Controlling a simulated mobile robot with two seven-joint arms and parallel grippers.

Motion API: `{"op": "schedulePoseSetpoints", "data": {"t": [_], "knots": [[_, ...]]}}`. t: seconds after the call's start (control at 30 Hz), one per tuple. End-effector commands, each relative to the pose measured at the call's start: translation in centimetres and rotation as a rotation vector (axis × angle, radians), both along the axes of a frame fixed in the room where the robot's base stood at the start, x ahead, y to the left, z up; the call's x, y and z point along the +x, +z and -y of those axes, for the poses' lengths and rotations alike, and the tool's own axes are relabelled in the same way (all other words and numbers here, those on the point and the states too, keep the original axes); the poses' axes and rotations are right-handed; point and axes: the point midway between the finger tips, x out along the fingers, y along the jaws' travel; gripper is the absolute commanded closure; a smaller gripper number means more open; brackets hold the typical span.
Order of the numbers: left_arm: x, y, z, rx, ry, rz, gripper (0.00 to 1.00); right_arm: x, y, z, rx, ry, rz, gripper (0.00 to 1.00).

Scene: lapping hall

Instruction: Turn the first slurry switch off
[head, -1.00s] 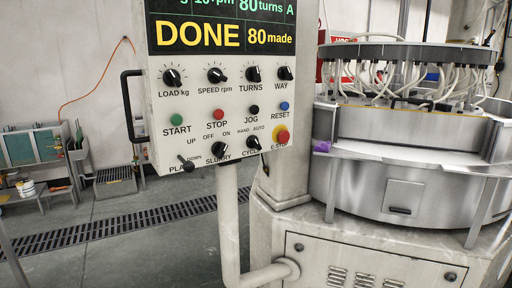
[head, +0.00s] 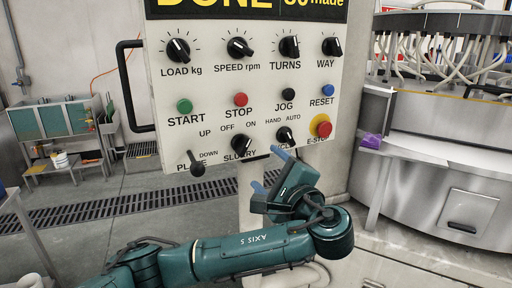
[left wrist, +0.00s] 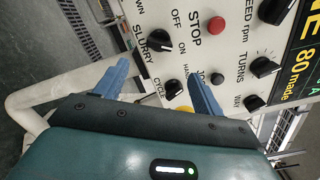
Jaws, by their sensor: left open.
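The slurry switch (head: 238,145) is a black rotary knob low on the white control panel (head: 215,80), with OFF at its upper left and ON at its upper right. Its pointer appears to lean toward ON. It also shows in the left wrist view (left wrist: 160,42). My left gripper (head: 268,170) is open and empty, with blue fingers, just below and right of the switch and apart from it. In the left wrist view the gripper (left wrist: 157,70) has the cycle knob (left wrist: 173,88) between its fingers' lines, with the slurry switch beyond. My right gripper is out of view.
The cycle knob also shows in the head view (head: 285,136), close right of the slurry switch. The red E-stop (head: 322,126) is farther right, and the plate lever (head: 196,165) hangs at left. The steel lapping machine (head: 440,180) stands right.

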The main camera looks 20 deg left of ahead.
Motion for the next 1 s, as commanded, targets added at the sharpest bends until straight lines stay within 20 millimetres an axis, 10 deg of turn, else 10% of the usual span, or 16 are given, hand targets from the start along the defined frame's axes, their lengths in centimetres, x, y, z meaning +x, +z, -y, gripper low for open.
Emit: {"op": "schedulePoseSetpoints", "data": {"t": [0.5, 1.0], "knots": [[7.6, 0.2, -6.5, -0.003, 0.002, 0.0, 0.31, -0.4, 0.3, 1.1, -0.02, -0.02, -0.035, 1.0], [9.2, 0.0, -7.7, -0.005, -0.002, 0.0, 0.31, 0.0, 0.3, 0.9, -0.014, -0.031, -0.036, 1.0]]}}
